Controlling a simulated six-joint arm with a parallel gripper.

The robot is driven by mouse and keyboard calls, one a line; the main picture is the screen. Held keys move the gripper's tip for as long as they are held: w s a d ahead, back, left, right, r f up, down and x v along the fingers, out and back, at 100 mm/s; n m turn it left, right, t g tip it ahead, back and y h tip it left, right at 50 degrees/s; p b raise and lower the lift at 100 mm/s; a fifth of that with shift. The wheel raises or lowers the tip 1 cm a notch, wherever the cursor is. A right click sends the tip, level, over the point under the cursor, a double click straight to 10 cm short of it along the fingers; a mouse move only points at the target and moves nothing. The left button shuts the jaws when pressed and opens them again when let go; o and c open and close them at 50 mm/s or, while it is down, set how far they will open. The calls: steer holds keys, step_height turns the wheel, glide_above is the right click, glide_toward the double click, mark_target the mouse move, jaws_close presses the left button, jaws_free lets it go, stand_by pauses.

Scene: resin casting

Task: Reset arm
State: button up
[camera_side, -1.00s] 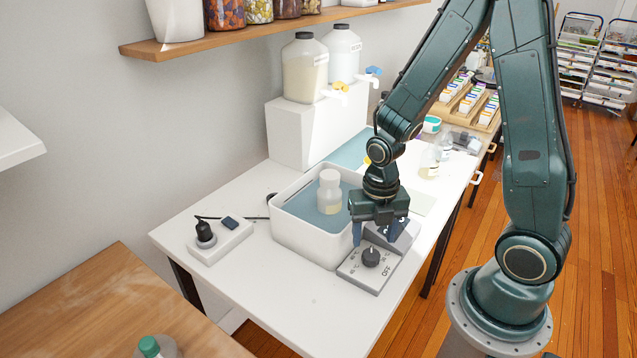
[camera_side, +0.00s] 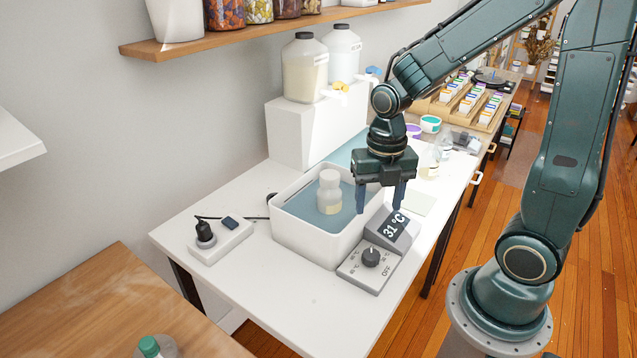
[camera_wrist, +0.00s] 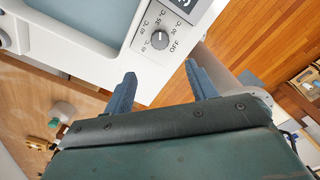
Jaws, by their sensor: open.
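My gripper (camera_side: 380,200) is open and empty, pointing down above the right end of the water bath. Its two blue fingers also show apart in the wrist view (camera_wrist: 158,88), with nothing between them. The white water bath (camera_side: 306,246) holds blue water and a white-capped bottle (camera_side: 330,192) standing in it. Its control panel has a dark dial (camera_side: 371,257) and a display (camera_side: 396,226) reading 31 °C. In the wrist view the dial (camera_wrist: 163,37) lies beyond the fingertips, clear of them, with its pointer near the 35 °C mark.
A power strip (camera_side: 220,243) with a black plug lies left of the bath. Two large jugs with taps (camera_side: 305,68) stand on a white block behind it. A shelf (camera_side: 160,48) with jars runs above. The front of the white table (camera_side: 300,310) is clear.

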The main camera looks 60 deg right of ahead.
steer(key=shift+r, duration=0.1)
stand_by(0.3)
steer(key=s+a+r+m+t, duration=0.2)
steer(key=s+r+m, duration=0.2)
steer(key=m, duration=0.9)
steer(key=s+a+r+m+t, duration=0.2)
steer(key=s+r+m+t, duration=0.1)
steer(key=r+m, duration=0.7)
steer(key=s+m, duration=0.1)
steer(key=m, duration=0.2)
steer(key=shift+m+t, duration=0.3)
steer(key=shift+m, duration=0.1)
